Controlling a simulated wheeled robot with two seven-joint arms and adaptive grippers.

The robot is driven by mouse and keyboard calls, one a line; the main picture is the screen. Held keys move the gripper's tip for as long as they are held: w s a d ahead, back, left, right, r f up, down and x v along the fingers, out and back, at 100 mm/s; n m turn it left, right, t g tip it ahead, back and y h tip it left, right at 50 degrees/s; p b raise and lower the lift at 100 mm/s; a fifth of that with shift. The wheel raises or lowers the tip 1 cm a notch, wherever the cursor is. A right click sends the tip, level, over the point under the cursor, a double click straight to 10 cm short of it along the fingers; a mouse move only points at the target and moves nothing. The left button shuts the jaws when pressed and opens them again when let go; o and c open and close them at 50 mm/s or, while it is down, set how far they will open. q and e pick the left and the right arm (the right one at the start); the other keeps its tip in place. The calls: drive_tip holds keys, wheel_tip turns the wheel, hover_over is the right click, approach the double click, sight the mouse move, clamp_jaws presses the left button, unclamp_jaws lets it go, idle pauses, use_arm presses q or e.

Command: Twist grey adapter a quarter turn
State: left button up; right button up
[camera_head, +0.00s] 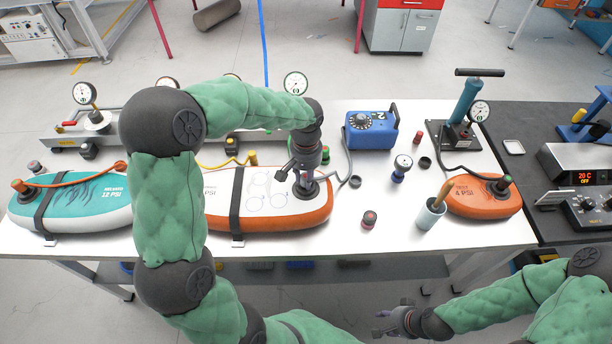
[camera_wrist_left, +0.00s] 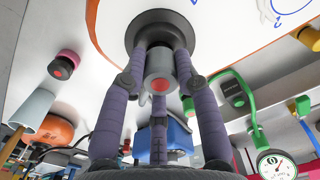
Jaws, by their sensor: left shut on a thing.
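The grey adapter (camera_wrist_left: 160,68) is a short grey cylinder with a red-centred end in the left wrist view. It sits at the dark round valve (camera_wrist_left: 160,31) of the orange-and-white board, which lies on the table in the head view (camera_head: 275,215). My left gripper (camera_head: 307,180) reaches down over the right part of this board. Its purple fingers are closed around the adapter in the left wrist view (camera_wrist_left: 160,72). The gripper hides most of the adapter in the head view. My right gripper (camera_head: 388,322) is away from the table at the lower right; its finger opening is unclear.
A teal board (camera_head: 85,205) lies left and a small orange board (camera_head: 480,198) right.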

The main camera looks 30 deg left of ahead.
use_arm(q)
drive_tip(key=shift+r+p, duration=1.3)
drive_tip(key=shift+r, duration=0.45)
drive_tip(key=shift+r+p, duration=1.55)
drive_tip(key=shift+r, duration=0.45)
